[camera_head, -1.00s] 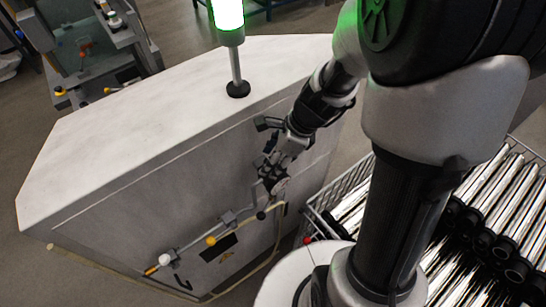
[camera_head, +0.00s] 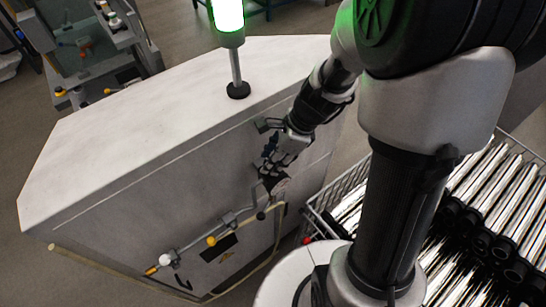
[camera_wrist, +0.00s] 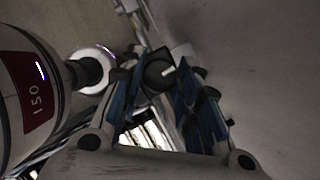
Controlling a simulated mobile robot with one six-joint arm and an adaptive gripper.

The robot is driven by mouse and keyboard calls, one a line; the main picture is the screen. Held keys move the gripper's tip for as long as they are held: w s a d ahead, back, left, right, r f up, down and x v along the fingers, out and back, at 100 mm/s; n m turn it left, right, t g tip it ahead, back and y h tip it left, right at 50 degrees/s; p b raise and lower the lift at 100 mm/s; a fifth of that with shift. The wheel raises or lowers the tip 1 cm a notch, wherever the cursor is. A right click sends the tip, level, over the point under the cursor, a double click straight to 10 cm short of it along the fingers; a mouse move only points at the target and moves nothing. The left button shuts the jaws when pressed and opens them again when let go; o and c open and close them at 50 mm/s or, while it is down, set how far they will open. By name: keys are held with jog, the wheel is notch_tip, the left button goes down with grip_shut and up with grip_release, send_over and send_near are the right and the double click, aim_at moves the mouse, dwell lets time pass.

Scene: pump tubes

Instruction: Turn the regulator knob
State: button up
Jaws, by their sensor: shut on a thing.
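The regulator knob (camera_wrist: 158,72) is dark and rounded with a small white mark, and shows between my fingers in the wrist view. My gripper (camera_wrist: 160,80) has its blue-padded fingers on both sides of the knob and is shut on it. In the head view my gripper (camera_head: 268,172) is at the right end of the white cabinet's front, by the pipe line. There the fingers and wrist hide the knob, so its turn angle cannot be told.
A lit green lamp post (camera_head: 236,70) stands on top. A wire basket (camera_head: 322,222) of metal tubes is at right.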

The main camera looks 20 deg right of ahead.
jog(key=shift+w+n+g+p, duration=0.1)
jog(key=shift+n+g+p, duration=0.65)
jog(key=shift+n, duration=1.45)
jog(key=o, duration=1)
jog(key=shift+o, duration=0.2)
jog(key=shift+r, duration=0.1)
jog(key=v, duration=1.2)
jog(key=shift+w+d, duration=0.2)
